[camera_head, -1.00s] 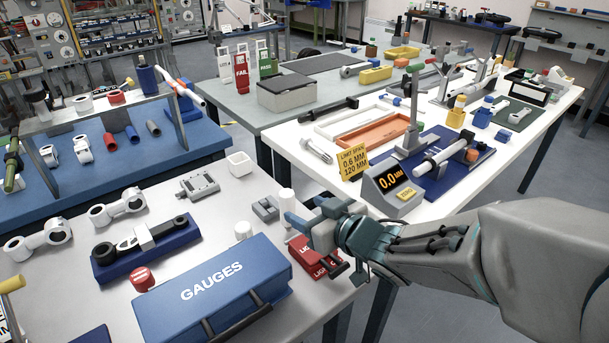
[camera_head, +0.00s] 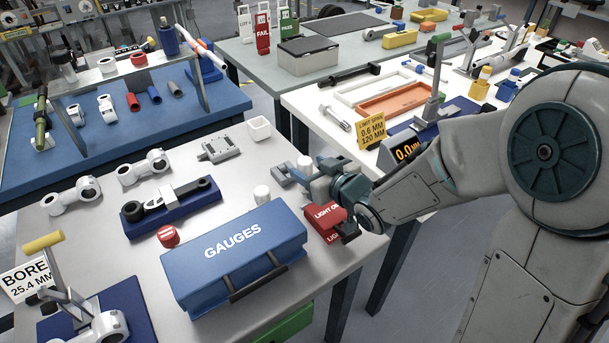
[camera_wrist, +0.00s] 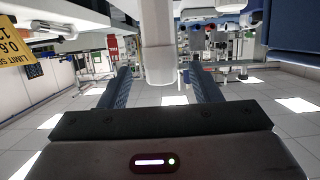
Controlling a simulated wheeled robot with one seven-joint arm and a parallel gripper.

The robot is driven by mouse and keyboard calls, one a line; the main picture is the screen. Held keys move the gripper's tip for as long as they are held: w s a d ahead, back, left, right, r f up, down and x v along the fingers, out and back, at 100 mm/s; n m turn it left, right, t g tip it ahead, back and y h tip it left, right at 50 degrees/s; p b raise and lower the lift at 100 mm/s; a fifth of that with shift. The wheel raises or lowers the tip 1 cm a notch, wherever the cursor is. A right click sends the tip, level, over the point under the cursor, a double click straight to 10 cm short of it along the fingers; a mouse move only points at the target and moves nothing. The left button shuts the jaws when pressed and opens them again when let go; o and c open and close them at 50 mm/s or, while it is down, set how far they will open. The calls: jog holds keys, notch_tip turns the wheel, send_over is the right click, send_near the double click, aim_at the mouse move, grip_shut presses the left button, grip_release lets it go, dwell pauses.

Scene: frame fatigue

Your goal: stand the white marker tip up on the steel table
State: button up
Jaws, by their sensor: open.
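A white cylinder (camera_head: 305,164), apparently the marker, is upright on the steel table (camera_head: 225,187), partly hidden behind my gripper (camera_head: 312,174). The wrist view, which is upside down, shows a white cylinder (camera_wrist: 160,60) with a wider end part between the two blue fingers of my gripper (camera_wrist: 160,92). The fingers are apart, with gaps on both sides of it. I cannot tell which end is its tip. A shorter white cylinder (camera_head: 262,195) stands on the table to the left.
A blue GAUGES box (camera_head: 235,255) and a red block (camera_head: 328,222) are close in front of my gripper. A grey block (camera_head: 283,175) sits beside the white cylinder. A white open cup (camera_head: 259,129) stands behind. The white table (camera_head: 300,103) with a yellow sign (camera_head: 371,131) is to the right.

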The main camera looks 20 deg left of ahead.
jog(key=shift+w+a+f, duration=0.2)
jog(key=shift+w+a, duration=0.15)
jog(key=shift+a, duration=0.15)
jog(key=c, duration=1.1)
jog(key=shift+r, duration=0.15)
jog(key=shift+c, duration=0.2)
jog(key=shift+r, duration=0.65)
notch_tip(320, 180, up, 3)
jog(key=shift+r+p, duration=0.2)
jog(key=shift+p, duration=0.45)
jog(key=w+d+r+p, duration=0.3)
jog(key=d+r, duration=0.3)
jog(key=d, duration=0.5)
jog(key=shift+w, duration=0.35)
